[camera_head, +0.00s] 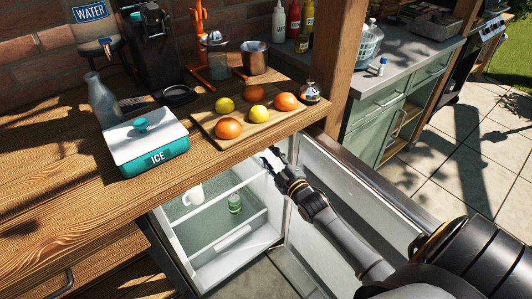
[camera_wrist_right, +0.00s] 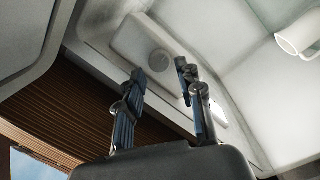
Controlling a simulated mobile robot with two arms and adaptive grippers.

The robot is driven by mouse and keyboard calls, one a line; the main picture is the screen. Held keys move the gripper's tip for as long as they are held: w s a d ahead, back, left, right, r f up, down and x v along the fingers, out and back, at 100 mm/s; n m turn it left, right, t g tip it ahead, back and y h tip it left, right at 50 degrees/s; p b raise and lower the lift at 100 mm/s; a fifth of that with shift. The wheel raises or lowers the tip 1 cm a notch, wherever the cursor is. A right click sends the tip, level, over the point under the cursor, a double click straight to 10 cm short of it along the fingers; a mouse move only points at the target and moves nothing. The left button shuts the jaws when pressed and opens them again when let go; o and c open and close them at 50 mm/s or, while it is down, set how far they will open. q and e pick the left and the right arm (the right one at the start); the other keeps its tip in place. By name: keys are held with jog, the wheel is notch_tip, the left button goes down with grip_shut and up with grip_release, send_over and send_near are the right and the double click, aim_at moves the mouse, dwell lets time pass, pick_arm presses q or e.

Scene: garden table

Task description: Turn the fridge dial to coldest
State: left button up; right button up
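The fridge (camera_head: 232,262) stands open under the wooden counter, its door (camera_head: 352,195) swung out to the right. My right gripper (camera_head: 270,158) reaches into the top of the opening, at its right side. In the right wrist view, a round grey dial (camera_wrist_right: 163,62) sits on a pale housing (camera_wrist_right: 133,38) inside the fridge. My right gripper (camera_wrist_right: 163,85) shows there with its fingers apart and nothing between them; the dial appears beyond the fingertips, with no clear contact. The dial's marks are too small to read. My left gripper is in neither view.
Above, the counter holds an ice box (camera_head: 158,157) and a fruit board (camera_head: 205,121). A wooden post (camera_head: 343,60) rises right of the board.

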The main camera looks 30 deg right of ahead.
jog(key=shift+w, duration=1.25)
grip_shut()
jog(key=shift+n, duration=0.6)
grip_release()
jog(key=s, duration=1.2)
jog(key=shift+a+f, duration=0.15)
jog(key=shift+a, duration=0.1)
